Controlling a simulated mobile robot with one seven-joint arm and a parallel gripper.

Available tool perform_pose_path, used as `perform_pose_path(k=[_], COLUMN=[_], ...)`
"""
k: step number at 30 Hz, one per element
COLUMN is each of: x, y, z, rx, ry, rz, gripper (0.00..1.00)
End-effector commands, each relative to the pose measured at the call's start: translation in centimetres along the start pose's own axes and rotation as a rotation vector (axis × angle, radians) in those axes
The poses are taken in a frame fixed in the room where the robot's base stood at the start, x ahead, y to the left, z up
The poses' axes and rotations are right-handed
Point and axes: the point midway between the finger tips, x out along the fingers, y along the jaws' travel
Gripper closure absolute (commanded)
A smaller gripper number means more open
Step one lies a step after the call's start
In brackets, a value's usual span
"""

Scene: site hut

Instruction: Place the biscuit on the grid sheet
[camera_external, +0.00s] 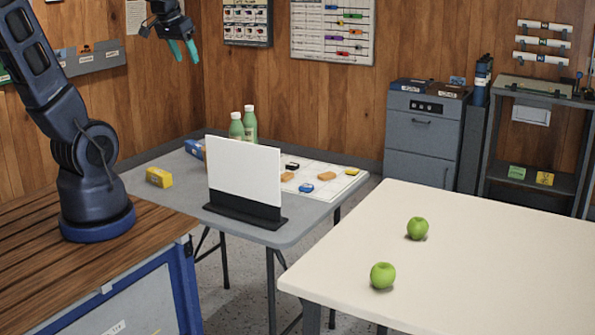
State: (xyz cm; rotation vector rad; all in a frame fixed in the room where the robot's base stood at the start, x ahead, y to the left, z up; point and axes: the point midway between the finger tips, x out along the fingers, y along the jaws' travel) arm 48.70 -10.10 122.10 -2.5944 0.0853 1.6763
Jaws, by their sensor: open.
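My gripper (183,50) is raised high at the upper left, in front of the wooden wall. Its teal fingers point down, open with nothing between them. The white grid sheet (322,165) lies on the grey folding table, partly hidden behind an upright white panel. Several small pieces lie on the sheet, among them a tan-orange piece (326,176), another tan piece (287,177) by the panel's edge, and a blue piece (306,187). I cannot tell for sure which piece, if any, is the biscuit; it may be hidden behind the panel.
The upright white panel (243,172) stands in a black base on the grey table (190,192). Two green bottles (250,124) stand behind it. A yellow box (159,177) and a blue box (195,149) are left. Two green apples (382,275) sit on the cream table (490,260).

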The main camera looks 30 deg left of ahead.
Motion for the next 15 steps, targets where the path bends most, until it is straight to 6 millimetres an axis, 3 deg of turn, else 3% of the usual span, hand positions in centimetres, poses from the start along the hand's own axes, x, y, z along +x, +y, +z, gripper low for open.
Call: perform_pose_path(k=[7, 15], x=[-3.5, -4.7], y=[-1.1, -1.3], z=[6.4, 9.7], rx=[-0.049, -0.074], ry=[-0.011, -0.022], rz=[-0.012, -0.016], gripper=[0.47, 0.47])
